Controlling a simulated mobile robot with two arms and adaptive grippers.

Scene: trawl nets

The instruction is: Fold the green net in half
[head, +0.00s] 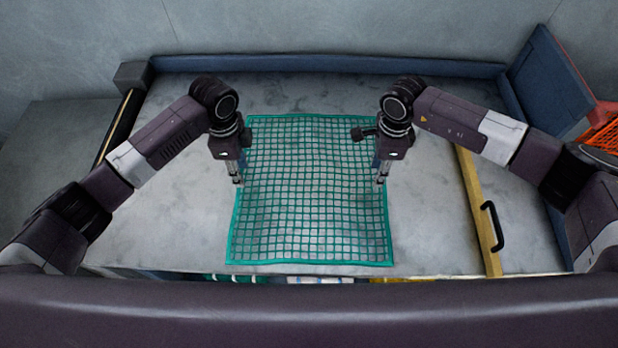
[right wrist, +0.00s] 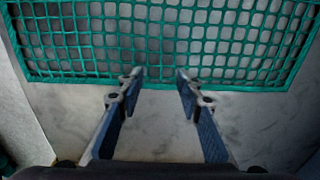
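The green net (head: 312,190) lies spread flat on the grey table, its square mesh bordered by a solid green edge. In the right wrist view the net (right wrist: 150,45) fills the top, with its near edge running across. My right gripper (head: 379,184) points down at the net's right edge. In the right wrist view its two fingers (right wrist: 158,76) are apart, with nothing seen between them but the net's edge close to the tips. My left gripper (head: 238,182) points down at the net's left edge. Its fingertips are too small to tell whether they are open or touch the net.
A blue rail (head: 320,66) runs along the back. A yellow strip (head: 478,212) and a black handle (head: 493,226) are at right. An orange crate (head: 603,130) stands at far right.

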